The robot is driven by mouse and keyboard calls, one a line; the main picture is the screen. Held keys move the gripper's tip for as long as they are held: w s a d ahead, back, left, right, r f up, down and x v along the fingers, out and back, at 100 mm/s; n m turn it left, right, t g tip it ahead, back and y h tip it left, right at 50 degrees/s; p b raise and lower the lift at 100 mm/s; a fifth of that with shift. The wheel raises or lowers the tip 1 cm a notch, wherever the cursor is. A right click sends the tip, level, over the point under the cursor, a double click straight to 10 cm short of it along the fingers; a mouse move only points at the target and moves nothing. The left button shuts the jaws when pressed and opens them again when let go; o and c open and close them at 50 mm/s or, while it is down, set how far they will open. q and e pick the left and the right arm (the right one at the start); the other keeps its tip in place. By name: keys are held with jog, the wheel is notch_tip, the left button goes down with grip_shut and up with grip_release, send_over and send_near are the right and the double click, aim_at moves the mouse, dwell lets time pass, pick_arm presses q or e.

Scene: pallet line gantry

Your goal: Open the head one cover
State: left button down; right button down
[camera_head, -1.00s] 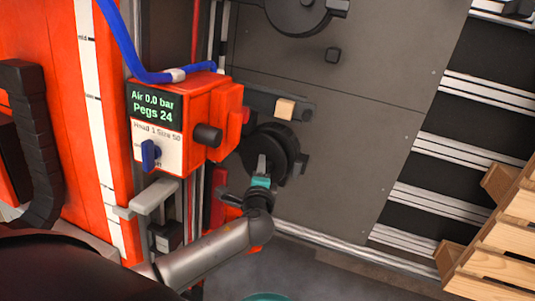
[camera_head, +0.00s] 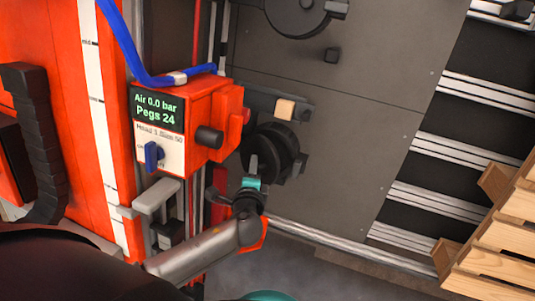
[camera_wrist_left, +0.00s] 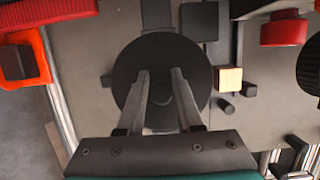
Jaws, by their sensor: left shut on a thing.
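The head one cover (camera_head: 280,147) is a round black disc on the grey panel, right of the orange control box (camera_head: 205,122). In the left wrist view the disc (camera_wrist_left: 133,58) fills the middle, facing me. My left gripper (camera_head: 254,164) is at the cover's near side, with its teal part just behind the fingers. In the left wrist view its two fingers (camera_wrist_left: 160,75) point at the disc's middle and are shut on a small central part of the cover. Exactly what they grip is partly hidden. My right gripper is in neither view.
The box's display reads "Air 0.0 bar, Pegs 24", with a blue knob (camera_head: 152,154) below. A pale block (camera_head: 285,108) sits above the cover. Another black disc (camera_head: 297,14) is higher on the panel. Wooden pallets (camera_head: 490,245) stand at right.

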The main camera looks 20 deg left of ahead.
pick_arm(q)
jog(key=shift+a+r, duration=0.1)
jog(key=shift+a, duration=0.15)
jog(key=shift+s+a+r+p, duration=0.2)
jog(key=shift+s+a+p, duration=0.3)
jog(key=shift+a, duration=0.35)
jog(key=c, duration=0.7)
grip_release()
jog(key=shift+d, duration=0.1)
